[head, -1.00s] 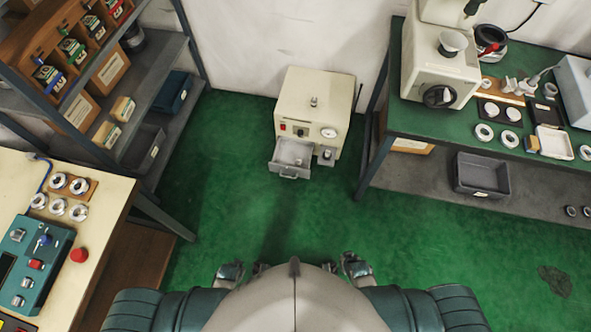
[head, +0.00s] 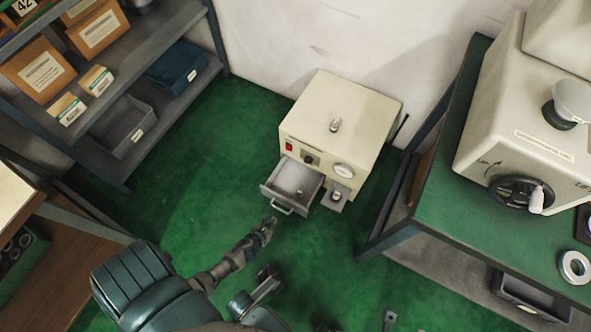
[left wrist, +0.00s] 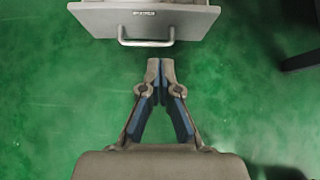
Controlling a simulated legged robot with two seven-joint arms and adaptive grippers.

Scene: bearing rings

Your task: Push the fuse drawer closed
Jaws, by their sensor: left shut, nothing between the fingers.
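The fuse drawer (head: 276,187) is a grey tray pulled out from the lower front of a cream machine (head: 325,140) on the green floor. A small pale item lies inside it. Its front panel (left wrist: 175,20) and bar handle (left wrist: 146,43) show at the top of the left wrist view. My left gripper (head: 268,224) is shut and empty. It is just in front of the handle, and in the left wrist view its fingertips (left wrist: 160,64) point at the drawer front with a small gap of floor between.
A small shelf (head: 335,203) with a metal piece juts out right of the drawer. A green-topped bench (head: 440,215) stands to the right, and grey shelving (head: 190,65) with boxes and bins to the left. The floor before the machine is clear.

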